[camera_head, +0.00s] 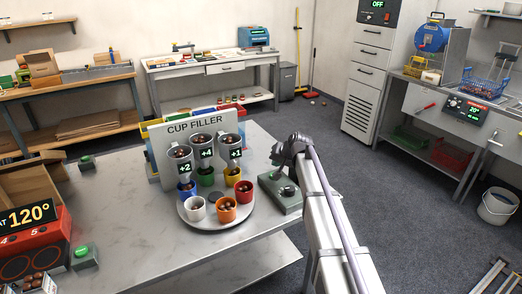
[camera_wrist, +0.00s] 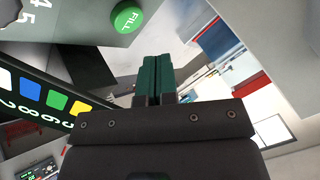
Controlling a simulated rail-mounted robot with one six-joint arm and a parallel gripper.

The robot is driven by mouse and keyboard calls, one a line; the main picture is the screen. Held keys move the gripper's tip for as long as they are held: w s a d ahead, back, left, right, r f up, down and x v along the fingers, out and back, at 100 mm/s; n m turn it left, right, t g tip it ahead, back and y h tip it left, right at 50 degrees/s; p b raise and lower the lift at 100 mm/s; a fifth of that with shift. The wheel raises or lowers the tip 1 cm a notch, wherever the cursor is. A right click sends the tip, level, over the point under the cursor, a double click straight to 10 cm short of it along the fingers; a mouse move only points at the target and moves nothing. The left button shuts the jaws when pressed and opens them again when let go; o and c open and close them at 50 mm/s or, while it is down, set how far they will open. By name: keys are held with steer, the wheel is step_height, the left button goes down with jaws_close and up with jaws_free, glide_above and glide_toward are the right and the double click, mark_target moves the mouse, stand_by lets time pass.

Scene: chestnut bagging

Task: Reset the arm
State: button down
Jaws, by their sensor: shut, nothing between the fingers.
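My gripper (camera_head: 277,160) is at the right edge of the marble table, above a grey-green control box (camera_head: 281,198) and right of the cup filler (camera_head: 196,127). In the wrist view my gripper (camera_wrist: 157,62) has its teal fingers together, with nothing between them. A green FILL button (camera_wrist: 128,16) on a grey panel shows ahead of the fingers, up and left, apart from them. My arm's wrist partly hides the control box in the head view.
A round turntable (camera_head: 217,217) holds several coloured cups with chestnuts under the filler's hoppers. A red stove unit (camera_head: 38,250) stands at the left. Grey floor (camera_head: 410,225) is open right of my arm. A bench with a blue basket (camera_head: 483,82) stands far right.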

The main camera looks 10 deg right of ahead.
steer(key=shift+n+g+h, duration=0.3)
steer(key=shift+n+g, duration=0.1)
steer(key=shift+g, duration=0.5)
steer(key=s, duration=0.4)
steer(key=s+f, duration=0.1)
steer(key=s, duration=0.2)
steer(key=shift+f, duration=0.1)
steer(key=s+r+n+g+h+p, duration=0.1)
steer(key=s+p, duration=0.3)
steer(key=s, duration=1.2)
steer(key=s+r+n+g+h+p, duration=0.1)
steer(key=s+r+g+p, duration=0.3)
steer(key=s, duration=1.1)
steer(key=shift+s+a+h, duration=0.25)
steer(key=shift+s+h, duration=0.15)
steer(key=shift+h, duration=0.3)
steer(key=shift+r, duration=0.1)
